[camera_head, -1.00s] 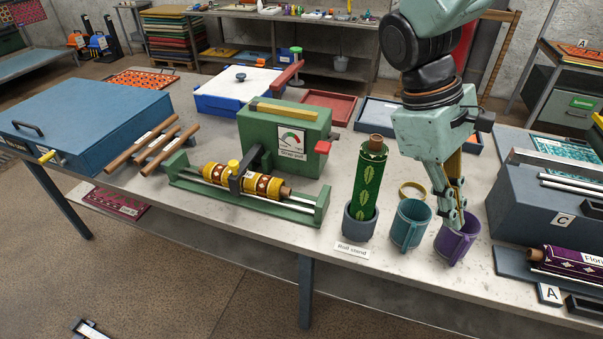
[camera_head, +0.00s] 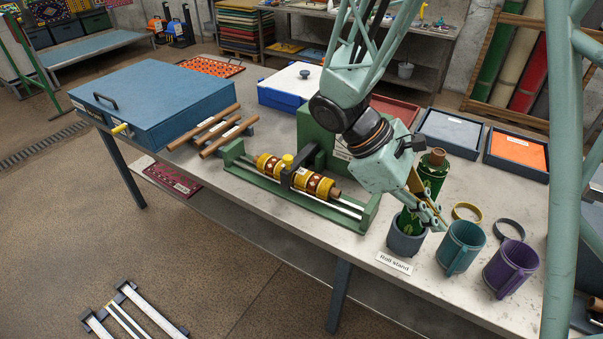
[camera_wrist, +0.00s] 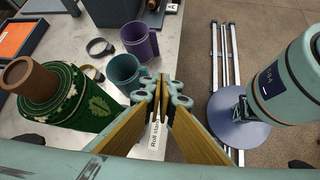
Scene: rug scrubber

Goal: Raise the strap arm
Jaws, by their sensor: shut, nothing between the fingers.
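The green strap machine (camera_head: 314,132) stands mid-table, partly hidden by my arm. Its dark strap arm (camera_head: 299,178), with a yellow knob (camera_head: 287,160), lies across the yellow patterned roll (camera_head: 318,184) in the green cradle (camera_head: 372,214). My gripper (camera_head: 437,222) is shut and empty, to the right of the strap arm and apart from it. It is in front of the green leaf-patterned roll (camera_head: 433,178), which stands upright in the grey roll stand (camera_head: 405,240). In the wrist view the shut fingertips (camera_wrist: 161,92) are beside the green roll (camera_wrist: 75,105); the strap arm is not in that view.
A teal cup (camera_head: 461,247) and a purple cup (camera_head: 511,268) stand right of the roll stand. A blue case (camera_head: 165,98) and brown rods (camera_head: 212,133) lie left. Trays (camera_head: 517,150) sit behind. Bare tabletop lies in front of the cradle.

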